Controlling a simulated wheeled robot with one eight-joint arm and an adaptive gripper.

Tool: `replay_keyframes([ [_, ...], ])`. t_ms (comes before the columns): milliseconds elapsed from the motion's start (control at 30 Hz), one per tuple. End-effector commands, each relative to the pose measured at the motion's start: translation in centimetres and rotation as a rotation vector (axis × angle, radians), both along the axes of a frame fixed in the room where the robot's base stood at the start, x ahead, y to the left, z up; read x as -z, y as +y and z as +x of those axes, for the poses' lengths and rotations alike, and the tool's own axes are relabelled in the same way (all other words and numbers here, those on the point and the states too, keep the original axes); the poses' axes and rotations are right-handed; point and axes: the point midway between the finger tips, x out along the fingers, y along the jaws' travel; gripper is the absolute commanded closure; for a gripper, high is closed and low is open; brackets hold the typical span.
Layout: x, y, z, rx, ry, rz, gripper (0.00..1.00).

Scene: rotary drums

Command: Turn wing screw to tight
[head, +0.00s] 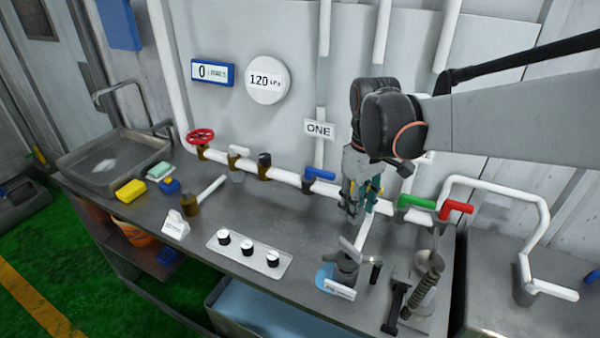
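A grey metal fitting (347,262) stands near the front of the bench, right of the middle, with a pale flat piece angled on top. It looks like the wing screw, but it is too small to be sure. A small white label (339,289) sits in front of it; its text is unreadable. My gripper (352,208) points down above and behind the fitting in the picture, seemingly apart from it. Its fingers overlap the white pipe behind, so their opening is unclear. I see nothing held in it.
A white pipe (282,176) runs behind with a red wheel (200,137), a blue lever (319,173), a green lever (416,202) and a red lever (456,207).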

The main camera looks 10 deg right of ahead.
Motion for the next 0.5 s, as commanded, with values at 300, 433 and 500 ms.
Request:
replay_keyframes([
  [300,4.6,0.0,0.1,-0.001,0.001,0.000,0.67],
  [433,7.2,0.0,0.2,0.000,0.000,0.000,0.67],
  [500,8.5,0.0,0.1,0.000,0.000,0.000,0.67],
])
